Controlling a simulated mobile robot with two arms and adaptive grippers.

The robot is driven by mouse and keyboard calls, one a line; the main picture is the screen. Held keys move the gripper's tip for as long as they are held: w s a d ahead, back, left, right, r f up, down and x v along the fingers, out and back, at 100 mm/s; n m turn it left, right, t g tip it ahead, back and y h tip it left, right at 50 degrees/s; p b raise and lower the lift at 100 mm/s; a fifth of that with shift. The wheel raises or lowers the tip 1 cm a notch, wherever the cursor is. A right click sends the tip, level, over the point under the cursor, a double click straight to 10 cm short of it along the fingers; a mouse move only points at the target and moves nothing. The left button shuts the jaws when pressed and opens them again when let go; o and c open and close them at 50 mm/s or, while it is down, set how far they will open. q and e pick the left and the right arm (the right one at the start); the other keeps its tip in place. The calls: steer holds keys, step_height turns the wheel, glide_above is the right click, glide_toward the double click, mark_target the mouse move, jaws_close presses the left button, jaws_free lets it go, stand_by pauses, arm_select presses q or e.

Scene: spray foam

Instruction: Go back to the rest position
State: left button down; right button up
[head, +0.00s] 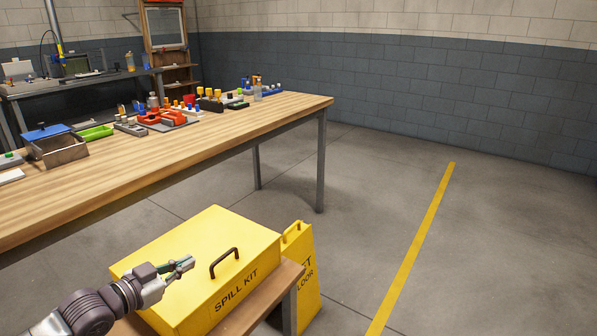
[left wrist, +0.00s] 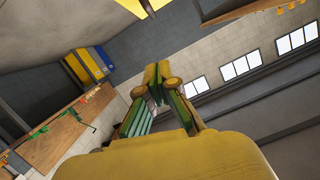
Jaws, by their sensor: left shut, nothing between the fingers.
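My left gripper (head: 182,267) comes in from the lower left in the head view. It is shut and empty, and it shows over the lid of the yellow spill kit box (head: 202,243), left of the box's dark handle (head: 224,262). I cannot tell how far above the lid it is. In the left wrist view the gripper's fingers (left wrist: 157,95) point away from the camera with nothing between them. My right gripper is not in view.
The spill kit sits on a small wooden table (head: 262,306). A yellow wet floor sign (head: 305,280) stands beside it. Behind is a long wooden workbench (head: 225,132) with trays and bottles. The grey floor (head: 380,200) to the right, crossed by a yellow line (head: 420,240), is clear.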

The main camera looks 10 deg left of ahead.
arm_select(q)
steer(key=s+d+f+n+g+y, duration=0.1)
steer(key=s+d+f+g, duration=0.2)
steer(key=s+d+f, duration=0.4)
steer(key=s+d+f+g+y, duration=0.1)
steer(key=s+d+f+g, duration=0.1)
steer(key=s+d+f, duration=0.45)
steer(key=s+d+f+n+g+y, duration=0.1)
steer(key=s+f+n+g, duration=0.15)
steer(key=s, duration=0.45)
steer(key=s+d+f+n+g+y, duration=0.1)
steer(key=s+f+g+y, duration=0.15)
steer(key=s, duration=0.45)
step_height(320, 180, down, 28)
steer(key=s+r+g, duration=0.1)
steer(key=s+g, duration=0.1)
steer(key=s+a+g+p, duration=0.1)
steer(key=s+a+p, duration=0.2)
steer(key=s+p, duration=1.2)
steer(key=shift+s+r+g+p, duration=0.3)
steer(key=shift+s+r, duration=0.05)
steer(key=shift+s, duration=0.2)
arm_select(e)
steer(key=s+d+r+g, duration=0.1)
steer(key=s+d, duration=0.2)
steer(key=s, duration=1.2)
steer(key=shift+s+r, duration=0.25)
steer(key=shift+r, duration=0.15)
arm_select(q)
steer(key=shift+h, duration=0.25)
